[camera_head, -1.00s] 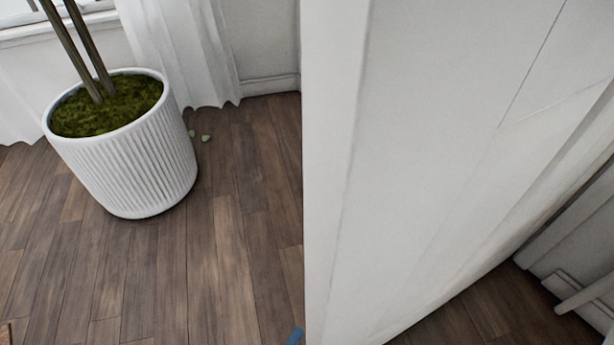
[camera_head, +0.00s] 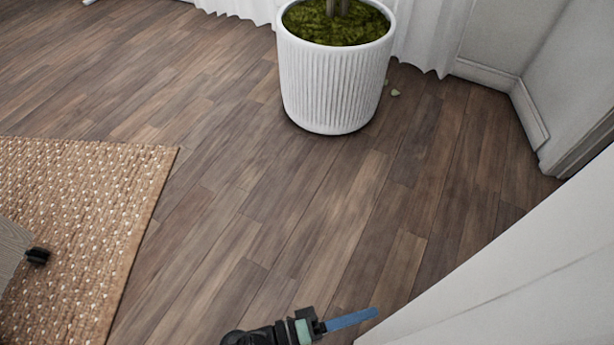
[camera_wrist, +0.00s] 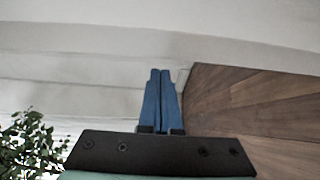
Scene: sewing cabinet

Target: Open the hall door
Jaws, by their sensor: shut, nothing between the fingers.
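A white panel (camera_head: 520,275), which looks like the door, fills the lower right of the head view. Its handle is not in view. My gripper (camera_head: 374,313) shows at the bottom of the head view, with its blue fingers shut and empty. Its tips point right, close to the panel's near edge; I cannot tell whether they touch. In the wrist view the shut fingers (camera_wrist: 160,72) point toward a pale surface (camera_wrist: 110,25) across the top. I cannot tell whether that surface is the door or a wall.
A white ribbed pot (camera_head: 335,85) with a plant stands on the wood floor (camera_head: 290,200) near a white curtain. A woven rug (camera_head: 90,210) lies at left, with the corner of a wooden piece (camera_head: 10,245) over it. Floor between rug and panel is clear.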

